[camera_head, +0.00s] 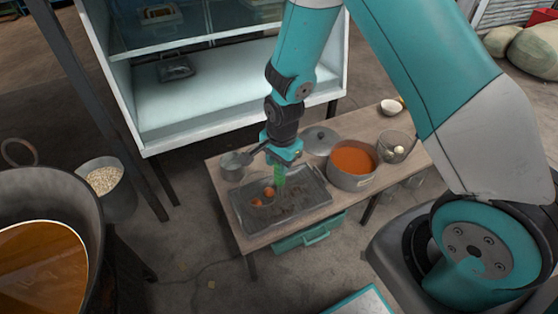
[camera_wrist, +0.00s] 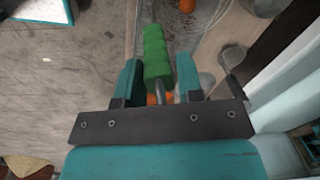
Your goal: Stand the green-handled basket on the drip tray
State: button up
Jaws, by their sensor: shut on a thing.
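My gripper (camera_head: 281,164) is shut on the green handle (camera_head: 281,178) of a basket, above the drip tray. In the wrist view the green handle (camera_wrist: 157,55) lies between the two teal fingers (camera_wrist: 159,80). The grey drip tray (camera_head: 308,212) is rectangular and lies on the wooden table. Orange round pieces (camera_head: 269,192) show below and left of the handle, over the tray. The basket's body is hard to make out against the tray. I cannot tell whether it touches the tray or hangs just above it.
A pot of orange liquid (camera_head: 352,161) and a lid (camera_head: 320,139) stand right of and behind the tray. A small saucepan (camera_head: 234,165) stands at its back left. A clear bowl (camera_head: 395,146) and white bowl (camera_head: 390,106) are farther right. A white cabinet (camera_head: 220,95) stands behind.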

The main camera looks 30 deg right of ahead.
jog(key=shift+f, duration=0.5)
jog(key=shift+f+b, duration=0.25)
jog(key=shift+b, duration=0.05)
jog(key=o, duration=1.1)
jog(key=shift+o, duration=0.2)
notch_tip(320, 180, up, 17)
jog(key=s+p, duration=0.1)
jog(key=p, duration=0.2)
jog(key=shift+d+r+p, duration=0.2)
jog(key=shift+d+p, duration=0.05)
jog(key=shift+p, duration=0.1)
jog(key=shift+s, duration=0.1)
